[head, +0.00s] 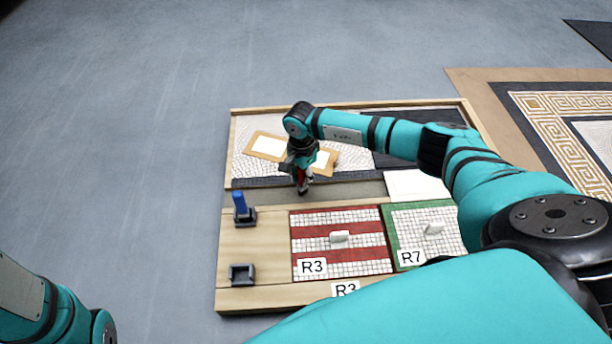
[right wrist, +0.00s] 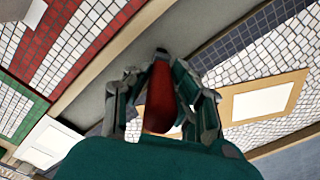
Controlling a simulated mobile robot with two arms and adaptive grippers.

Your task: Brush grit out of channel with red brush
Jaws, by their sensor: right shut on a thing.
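My right gripper (head: 301,188) is over the grey channel (head: 350,189) that runs across the board, near its left part. It is shut on the red brush (right wrist: 158,98), whose red handle shows between the fingers in the right wrist view. The channel also shows in the right wrist view (right wrist: 100,88). No grit can be made out at this size. Only a part of my left arm shows at the lower left; its gripper is out of view.
A blue brush (head: 239,201) stands in a dark holder at the board's left; a second holder (head: 241,275) is empty. Mosaic panels R3 (head: 340,258) and R7 (head: 425,235) lie in front of the channel. A white plate (head: 415,185) lies at its right end.

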